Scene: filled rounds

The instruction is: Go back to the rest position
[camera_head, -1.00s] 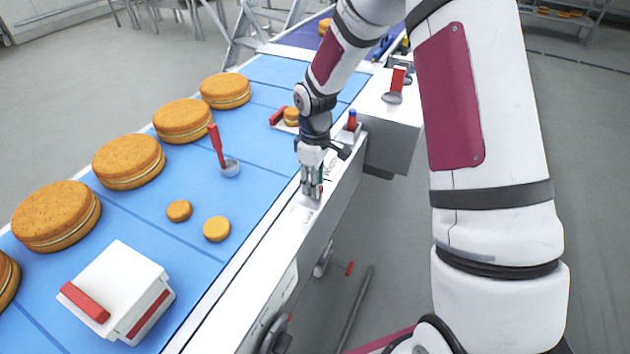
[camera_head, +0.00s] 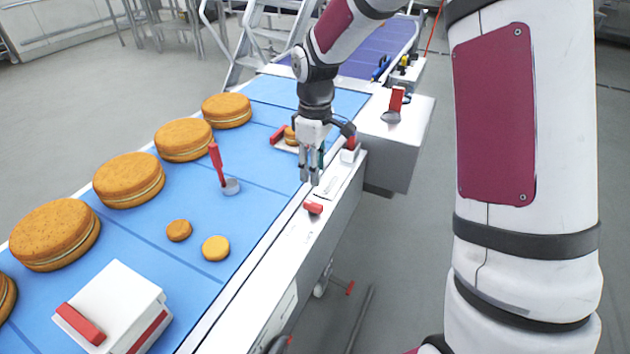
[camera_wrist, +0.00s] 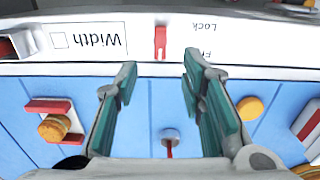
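My gripper (camera_head: 311,178) hangs pointing down just above the white side rail of the blue conveyor. In the wrist view its two teal-lined fingers (camera_wrist: 163,85) stand apart with nothing between them, so it is open and empty. Below it on the rail is a small red lever (camera_head: 313,208). The red lever also shows in the wrist view (camera_wrist: 160,42), between the printed labels "Width" and a partly readable one with "Lock".
Large filled rounds (camera_head: 184,139) line the belt's far side. A red-handled tool (camera_head: 218,165), two small rounds (camera_head: 215,248) and a white box (camera_head: 112,305) with red handles stand on the blue belt (camera_head: 150,225). A grey housing (camera_head: 392,150) adjoins the rail. Open floor lies right.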

